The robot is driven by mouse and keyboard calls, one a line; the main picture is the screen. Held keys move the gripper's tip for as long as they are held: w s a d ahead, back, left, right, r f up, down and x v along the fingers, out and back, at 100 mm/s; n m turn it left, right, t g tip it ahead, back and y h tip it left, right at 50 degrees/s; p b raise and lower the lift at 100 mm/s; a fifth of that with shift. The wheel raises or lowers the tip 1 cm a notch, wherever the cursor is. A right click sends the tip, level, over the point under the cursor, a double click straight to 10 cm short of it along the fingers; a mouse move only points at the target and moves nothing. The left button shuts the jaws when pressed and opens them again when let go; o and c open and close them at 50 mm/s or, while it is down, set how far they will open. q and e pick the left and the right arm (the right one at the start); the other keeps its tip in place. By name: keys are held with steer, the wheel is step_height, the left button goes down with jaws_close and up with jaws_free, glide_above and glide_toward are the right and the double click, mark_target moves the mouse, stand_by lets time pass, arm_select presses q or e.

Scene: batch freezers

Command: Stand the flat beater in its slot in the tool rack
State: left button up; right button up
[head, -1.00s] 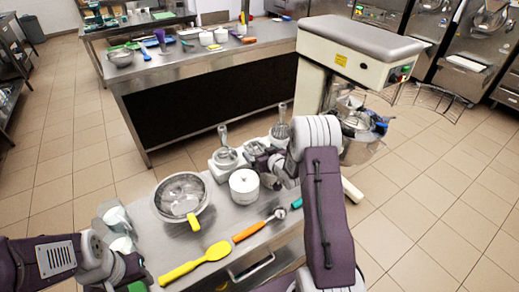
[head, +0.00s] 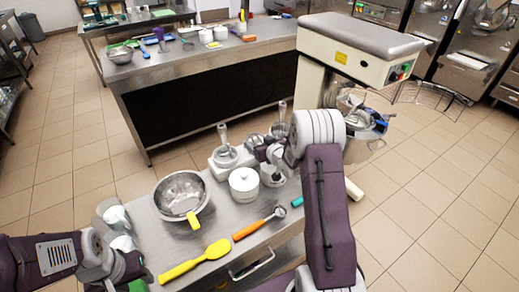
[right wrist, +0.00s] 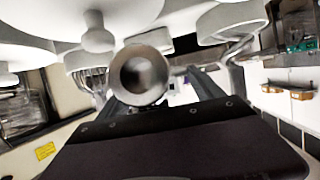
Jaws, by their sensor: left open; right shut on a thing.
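The white tool rack (head: 218,163) stands at the far edge of the steel table, with a metal tool upright in its left part. Another upright metal tool (head: 281,118) shows behind my right gripper (head: 262,150). My right gripper is over the rack's right side and hides part of it. In the right wrist view, the fingers are shut around a hollow round metal shank (right wrist: 140,75), which I take as the flat beater. Its lower part is hard to make out. My left gripper (head: 130,282) is low at the left, partly cut off, open and apart from the rack.
The pot is close to my right gripper. A large mixer (head: 360,45) stands behind on the right.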

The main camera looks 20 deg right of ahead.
mark_target(259, 143)
step_height(259, 143, up, 6)
steer(key=shift+r, duration=0.2)
steer(key=shift+f, duration=0.1)
step_height(259, 143, down, 10)
steer(key=shift+r, duration=0.25)
steer(key=s+b, duration=0.2)
steer(key=s, duration=0.2)
steer(key=shift+s+d+r+b, duration=0.25)
steer(key=shift+s+r+b, duration=0.1)
steer(key=shift+s+b, duration=0.05)
steer(key=shift+c, duration=0.8)
steer(key=shift+s+r, duration=0.25)
steer(key=shift+s, duration=0.1)
